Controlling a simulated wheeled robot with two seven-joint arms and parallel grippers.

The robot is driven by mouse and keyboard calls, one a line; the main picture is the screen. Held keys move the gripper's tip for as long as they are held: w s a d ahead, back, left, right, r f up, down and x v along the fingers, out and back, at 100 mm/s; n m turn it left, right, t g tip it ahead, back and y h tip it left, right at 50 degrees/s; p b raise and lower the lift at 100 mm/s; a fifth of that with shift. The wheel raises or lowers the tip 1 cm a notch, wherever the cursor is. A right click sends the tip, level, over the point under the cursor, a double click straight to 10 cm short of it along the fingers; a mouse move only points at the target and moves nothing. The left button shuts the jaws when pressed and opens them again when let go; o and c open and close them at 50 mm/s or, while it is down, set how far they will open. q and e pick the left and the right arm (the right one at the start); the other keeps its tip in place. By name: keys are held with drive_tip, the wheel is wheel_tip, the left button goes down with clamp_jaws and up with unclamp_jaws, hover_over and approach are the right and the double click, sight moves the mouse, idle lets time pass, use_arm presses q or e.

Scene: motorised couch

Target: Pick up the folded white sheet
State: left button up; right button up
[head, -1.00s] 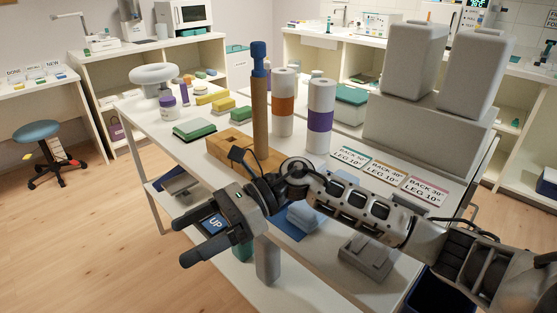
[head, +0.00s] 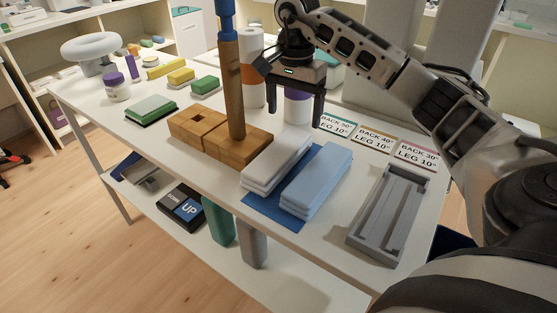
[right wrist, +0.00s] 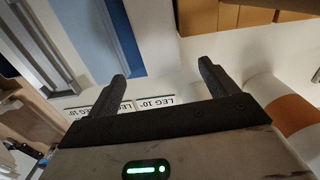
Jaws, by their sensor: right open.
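The folded white sheet (head: 277,158) lies on the white table, partly on a blue mat (head: 270,212), beside a folded light-blue sheet (head: 316,178) on its right. My right gripper (head: 295,112) is open and empty, its fingers pointing down, above and behind the white sheet's far end, apart from it. In the right wrist view, the white sheet (right wrist: 150,35) shows beyond the open fingers, next to the blue strips. My left gripper is not in view.
A wooden block (head: 215,137) with an upright post (head: 236,90) stands close left of the white sheet. A grey tray (head: 390,215) is at the right. Label cards (head: 375,137) and rolls (head: 250,75) are behind. The table front is clear.

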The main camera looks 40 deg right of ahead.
sight(294, 136)
drive_tip(key=f, duration=0.8)
drive_tip(key=shift+w+d, duration=0.1)
drive_tip(key=shift+d, duration=0.2)
drive_tip(key=shift+r, duration=0.1)
drive_tip(key=c, duration=1.2)
